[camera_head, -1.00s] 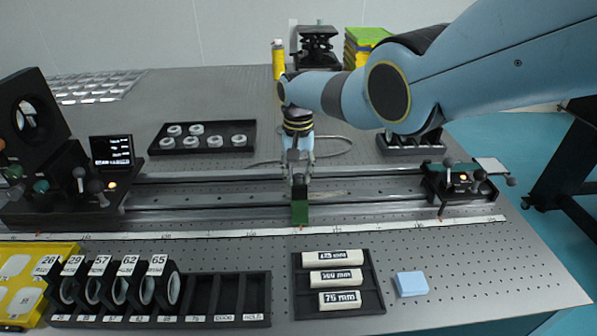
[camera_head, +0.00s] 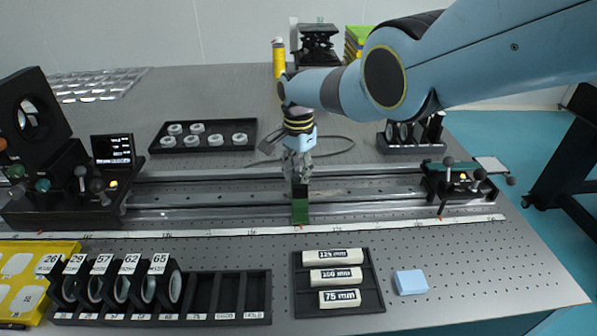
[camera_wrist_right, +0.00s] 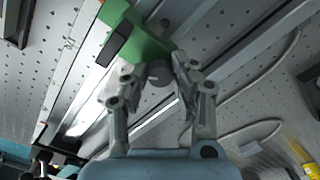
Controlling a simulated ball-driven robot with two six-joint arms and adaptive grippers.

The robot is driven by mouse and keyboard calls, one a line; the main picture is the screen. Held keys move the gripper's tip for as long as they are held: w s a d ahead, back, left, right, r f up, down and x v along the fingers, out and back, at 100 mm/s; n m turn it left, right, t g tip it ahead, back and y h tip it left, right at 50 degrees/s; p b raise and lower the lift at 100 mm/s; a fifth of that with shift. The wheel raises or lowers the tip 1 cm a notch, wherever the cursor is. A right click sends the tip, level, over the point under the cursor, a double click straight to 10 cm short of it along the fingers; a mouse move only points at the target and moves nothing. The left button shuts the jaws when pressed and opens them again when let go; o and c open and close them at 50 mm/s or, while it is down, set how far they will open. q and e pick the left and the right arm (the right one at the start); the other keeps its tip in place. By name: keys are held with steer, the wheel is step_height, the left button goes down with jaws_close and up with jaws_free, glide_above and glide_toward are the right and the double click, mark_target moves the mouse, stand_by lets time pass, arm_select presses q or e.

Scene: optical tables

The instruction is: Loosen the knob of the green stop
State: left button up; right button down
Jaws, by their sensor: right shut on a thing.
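The green stop (camera_head: 300,210) sits on the rail (camera_head: 240,205) near its middle, with a dark upper part. In the right wrist view the green stop (camera_wrist_right: 142,40) is at the top, with a grey knob (camera_wrist_right: 159,73) on its near side. My right gripper (camera_head: 299,178) comes down on the stop from behind. In the right wrist view its fingertips (camera_wrist_right: 160,72) are closed on the knob, one on each side. The knob is hidden by the fingers in the head view. My left gripper is in no view.
A dark carriage with small knobs (camera_head: 460,185) stands at the rail's right end. A black unit with a display (camera_head: 113,150) stands at the left. In front lie a lens rack (camera_head: 200,298), a tray of labelled bars (camera_head: 372,290) and a blue block (camera_head: 411,282).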

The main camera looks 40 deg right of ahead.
mark_target(298, 174)
stand_by(0.5)
steer(key=c, duration=1.4)
jaws_free()
steer(key=shift+o, duration=0.2)
step_height(298, 174, up, 12)
